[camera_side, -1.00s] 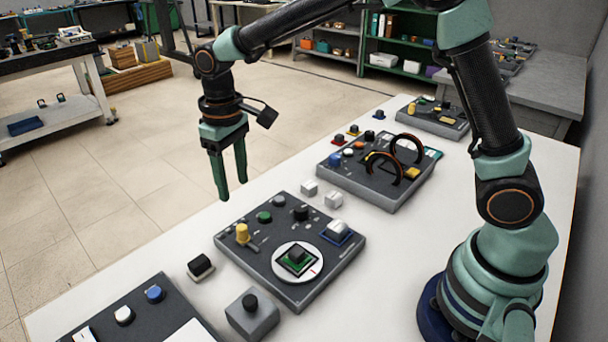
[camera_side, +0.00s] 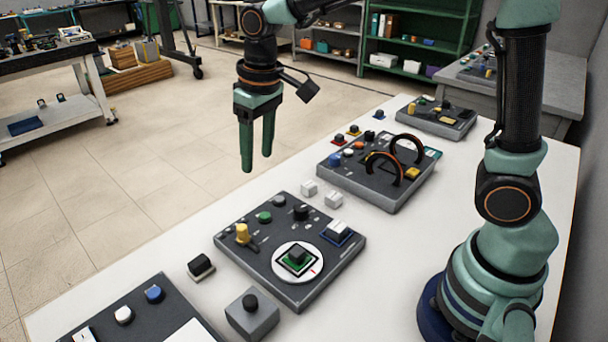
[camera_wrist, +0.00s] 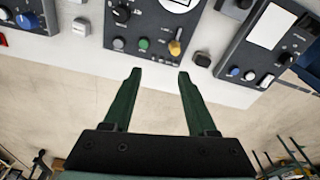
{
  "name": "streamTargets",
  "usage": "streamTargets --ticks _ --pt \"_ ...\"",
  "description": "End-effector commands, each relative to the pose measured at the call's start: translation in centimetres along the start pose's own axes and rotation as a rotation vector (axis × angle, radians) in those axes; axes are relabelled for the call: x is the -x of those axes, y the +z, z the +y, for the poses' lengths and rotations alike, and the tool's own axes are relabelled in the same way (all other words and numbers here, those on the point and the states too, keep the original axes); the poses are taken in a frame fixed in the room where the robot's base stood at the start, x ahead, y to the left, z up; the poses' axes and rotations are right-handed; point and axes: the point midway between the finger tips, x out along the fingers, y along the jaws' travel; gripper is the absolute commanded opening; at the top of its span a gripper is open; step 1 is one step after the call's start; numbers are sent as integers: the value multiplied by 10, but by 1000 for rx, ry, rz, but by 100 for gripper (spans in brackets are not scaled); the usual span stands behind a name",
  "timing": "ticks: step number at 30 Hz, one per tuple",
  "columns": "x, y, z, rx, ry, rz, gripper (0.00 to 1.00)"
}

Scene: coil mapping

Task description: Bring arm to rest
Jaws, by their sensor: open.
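My gripper (camera_side: 258,166) hangs in the air with its green fingers pointing down, above the table's far-left edge in the side view. It is open and empty. In the wrist view my gripper (camera_wrist: 158,75) shows its two fingers apart with only floor and table edge between them. The panel with the white dial (camera_side: 325,283) lies flat on the table, nearer the camera than the gripper. The panel with two black-and-orange rings (camera_side: 345,185) lies to the right of the gripper. Nothing touches the fingers.
The white table (camera_side: 400,262) has free room around its panels. A grey box with a black knob (camera_side: 252,318), a small black block (camera_side: 201,267) and two white cubes (camera_side: 333,200) stand on it. Another panel (camera_side: 436,128) lies at the far end.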

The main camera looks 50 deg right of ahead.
Motion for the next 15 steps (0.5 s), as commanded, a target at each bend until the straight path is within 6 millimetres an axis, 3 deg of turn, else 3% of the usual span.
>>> streamTargets --ticks 1,6,15 --pt "13 10 9 -18 2 34 58" --pt "38 42 32 -67 11 126 58" --pt "58 102 62 -148 42 287 58"
